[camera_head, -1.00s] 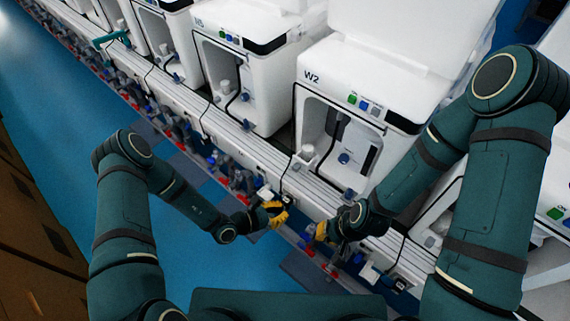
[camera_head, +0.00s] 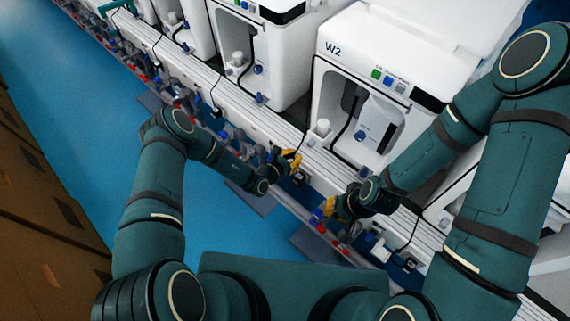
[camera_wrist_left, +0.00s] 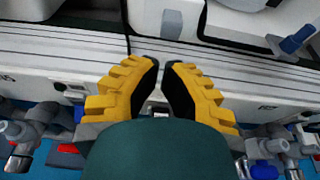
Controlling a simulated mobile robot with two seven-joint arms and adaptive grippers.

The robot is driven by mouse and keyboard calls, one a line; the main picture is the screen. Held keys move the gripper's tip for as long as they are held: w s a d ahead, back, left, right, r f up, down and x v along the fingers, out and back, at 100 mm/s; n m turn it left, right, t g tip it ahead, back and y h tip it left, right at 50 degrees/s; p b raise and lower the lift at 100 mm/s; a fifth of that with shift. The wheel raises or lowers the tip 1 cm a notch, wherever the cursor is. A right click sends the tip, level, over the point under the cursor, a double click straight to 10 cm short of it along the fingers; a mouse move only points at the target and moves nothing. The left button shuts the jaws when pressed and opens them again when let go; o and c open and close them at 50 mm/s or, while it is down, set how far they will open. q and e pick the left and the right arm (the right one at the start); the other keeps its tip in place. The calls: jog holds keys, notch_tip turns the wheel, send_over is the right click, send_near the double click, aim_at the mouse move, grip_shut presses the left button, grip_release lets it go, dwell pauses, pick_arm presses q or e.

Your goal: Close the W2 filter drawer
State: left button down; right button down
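The white W2 machine (camera_head: 390,45) stands right of centre in the head view. Its front bay is open, with a light panel and a blue knob (camera_head: 360,135) inside. I cannot make out for sure which part is the filter drawer or how far out it is. My left gripper (camera_head: 290,160) is at the rail in front of and below W2, to its left. In the left wrist view its yellow fingers (camera_wrist_left: 162,64) have a narrow empty gap between the tips, over the rail. My right gripper (camera_head: 331,208) is lower, near the rail; its fingers are too small to judge.
A long white rail (camera_head: 240,115) runs diagonally before the row of machines. Several red and blue fittings (camera_head: 190,103) sit below it. Blue floor (camera_head: 75,130) is clear at left, with brown boxes (camera_head: 30,210) beyond.

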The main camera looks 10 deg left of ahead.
aim_at(318, 137)
pick_arm(q)
jog(key=w+d, duration=0.2)
jog(key=w, duration=0.1)
jog(key=shift+w+d+b, duration=0.3)
jog(key=shift+b, duration=0.1)
jog(key=shift+f, duration=0.1)
